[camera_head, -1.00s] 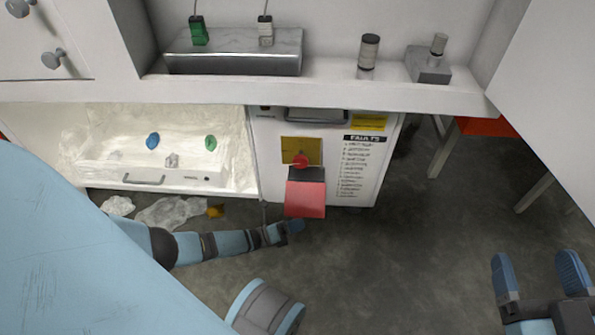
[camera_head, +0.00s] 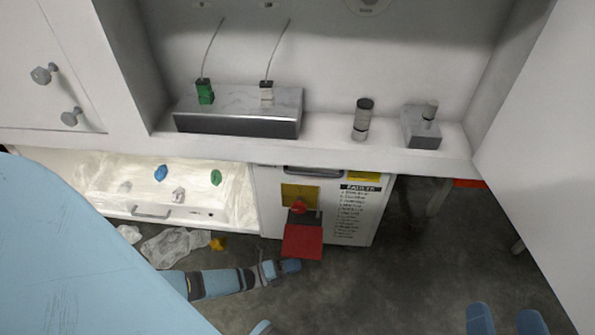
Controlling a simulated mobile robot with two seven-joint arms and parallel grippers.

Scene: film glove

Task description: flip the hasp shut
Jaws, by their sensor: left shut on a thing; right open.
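The hasp is on the front of the white cabinet (camera_head: 268,215), with a yellow plate (camera_head: 291,190), a red knob (camera_head: 298,207) and a red flap (camera_head: 302,242) hanging below the plate and sticking out from the front. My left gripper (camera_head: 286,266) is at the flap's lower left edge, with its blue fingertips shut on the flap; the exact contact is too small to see. My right gripper (camera_head: 507,322) is open and empty at the bottom edge, cut off by the frame.
A lit white drawer box (camera_head: 180,214) with blue and green knobs is left of the cabinet. Crumpled clear plastic (camera_head: 175,245) lies on the floor below. The shelf above holds a metal block (camera_head: 238,122). A white panel (camera_head: 540,150) stands at right. The floor at centre right is clear.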

